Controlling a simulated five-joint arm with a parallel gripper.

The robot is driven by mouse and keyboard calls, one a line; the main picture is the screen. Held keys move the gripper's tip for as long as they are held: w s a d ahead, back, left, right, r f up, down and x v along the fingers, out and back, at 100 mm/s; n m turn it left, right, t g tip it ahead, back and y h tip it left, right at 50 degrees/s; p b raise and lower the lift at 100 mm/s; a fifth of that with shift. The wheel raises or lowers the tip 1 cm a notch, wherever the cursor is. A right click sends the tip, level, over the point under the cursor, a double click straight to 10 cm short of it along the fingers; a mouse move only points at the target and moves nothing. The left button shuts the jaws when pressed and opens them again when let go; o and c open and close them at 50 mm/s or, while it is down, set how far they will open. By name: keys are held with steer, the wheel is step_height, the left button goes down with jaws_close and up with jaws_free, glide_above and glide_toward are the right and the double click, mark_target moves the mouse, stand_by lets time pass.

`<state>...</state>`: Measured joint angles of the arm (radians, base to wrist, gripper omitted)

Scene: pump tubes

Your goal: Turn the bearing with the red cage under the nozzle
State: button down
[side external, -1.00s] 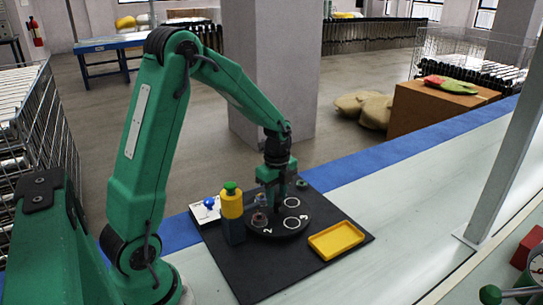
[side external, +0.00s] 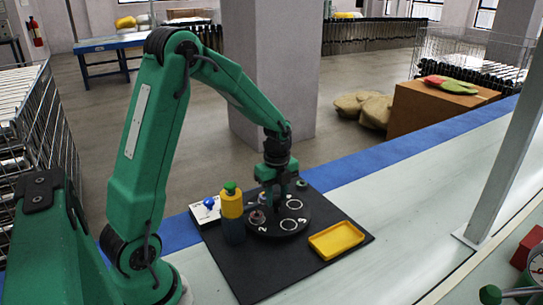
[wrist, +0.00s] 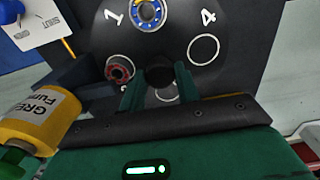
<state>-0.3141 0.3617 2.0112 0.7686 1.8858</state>
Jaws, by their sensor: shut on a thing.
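A black turntable (side external: 278,229) with numbered ring-marked places sits on a dark mat. The bearing with the red cage (wrist: 120,69) is on it, left of my gripper (wrist: 160,88) in the wrist view; it is small in the side view (side external: 257,216). A bearing with a blue cage (wrist: 148,13) sits near the number 1. My gripper, also in the side view (side external: 276,203), is shut on the dark central knob (wrist: 159,74) of the turntable. The yellow grease pump (side external: 232,205) stands beside the turntable's left edge. I cannot make out its nozzle clearly.
A yellow tray (side external: 336,240) lies on the mat right of the turntable. A small greenish round item (side external: 303,184) sits at the mat's back corner.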

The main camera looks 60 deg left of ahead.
mark_target(276, 200)
steer(key=c, duration=1)
jaws_free()
steer(key=shift+r, duration=0.1)
steer(key=shift+r, duration=3.9)
steer(key=s+d+r+n+t, duration=0.2)
steer(key=s+d+r+n, duration=0.1)
steer(key=s+d+n, duration=0.1)
steer(key=s+d+r+n+t, duration=0.1)
steer(key=s+d+r+n, duration=0.2)
steer(key=s+n, duration=0.3)
steer(key=s+d+r+n+t, duration=0.2)
steer(key=s+d+n, duration=0.3)
steer(key=n, duration=0.3)
steer(key=shift+s+d+r+t, duration=0.15)
steer(key=shift+s+r, duration=0.15)
steer(key=shift+r, duration=0.15)
steer(key=shift+s+d+r+t, duration=0.15)
steer(key=shift+s+r, duration=0.1)
steer(key=shift+r, duration=0.15)
